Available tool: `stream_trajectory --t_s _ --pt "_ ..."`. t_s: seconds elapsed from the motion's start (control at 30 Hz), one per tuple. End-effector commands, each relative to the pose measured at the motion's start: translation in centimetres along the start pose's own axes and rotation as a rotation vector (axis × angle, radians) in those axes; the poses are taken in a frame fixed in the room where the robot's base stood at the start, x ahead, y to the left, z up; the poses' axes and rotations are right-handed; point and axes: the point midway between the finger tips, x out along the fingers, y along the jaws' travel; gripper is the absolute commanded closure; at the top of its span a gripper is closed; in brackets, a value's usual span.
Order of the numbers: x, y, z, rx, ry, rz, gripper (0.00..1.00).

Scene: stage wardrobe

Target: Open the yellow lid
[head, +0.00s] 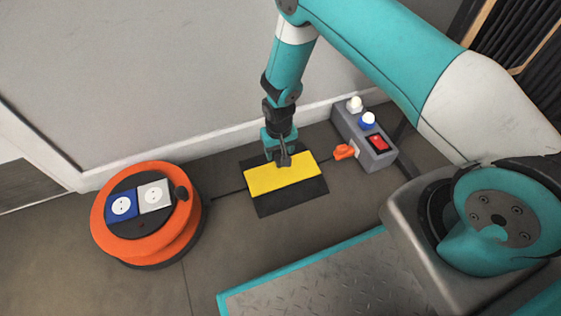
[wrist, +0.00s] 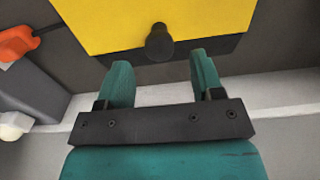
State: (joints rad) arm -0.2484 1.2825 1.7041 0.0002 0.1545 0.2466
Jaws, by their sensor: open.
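The yellow lid (head: 290,179) lies flat and looks closed on a dark base (head: 283,204) on the floor near the wall. In the wrist view the yellow lid (wrist: 110,22) fills the top, with a dark round knob (wrist: 160,44) near its edge. My gripper (head: 283,158) is over the wall-side edge of the lid, pointing down. In the wrist view my gripper (wrist: 158,75) has its two teal fingers apart, with nothing between them. The knob appears just beyond the fingertips, roughly centred between them. Whether a finger touches the lid cannot be told.
An orange cable reel (head: 145,215) with blue and white sockets stands left. A grey socket box (head: 365,142) with a red switch stands right, an orange plug (head: 344,152) beside it. A dark cable (head: 228,194) runs toward the reel. The wall (head: 180,80) is close behind.

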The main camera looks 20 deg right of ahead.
Motion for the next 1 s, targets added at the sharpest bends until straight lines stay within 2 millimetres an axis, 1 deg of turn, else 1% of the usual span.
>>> stream_trajectory --t_s 0.03,0.2,0.33,0.6,0.67,0.7,0.77,0.8,0.87,0.9,0.93,1.0 --pt "1.5 0.0 0.0 0.001 -0.001 0.000 0.39" --pt "3.2 0.1 0.0 0.001 -0.001 0.000 0.39" --pt "3.6 0.1 0.0 0.002 0.000 0.000 0.39" --pt "3.6 0.1 0.0 0.002 0.000 0.000 0.39" --pt "3.6 0.1 0.0 0.002 0.000 0.000 0.53" --pt "3.6 0.1 0.0 0.002 0.000 0.000 0.62" --pt "3.6 0.1 0.0 0.002 0.000 0.000 0.76" --pt "3.6 0.1 0.0 0.002 0.000 0.000 0.85" --pt "3.6 0.1 0.0 0.002 -0.001 0.000 0.99" --pt "3.6 0.1 0.0 0.002 0.000 0.000 1.00" --pt "3.6 0.6 0.0 0.003 -0.001 0.001 1.00" --pt "3.5 0.3 0.0 0.001 0.001 0.002 1.00"
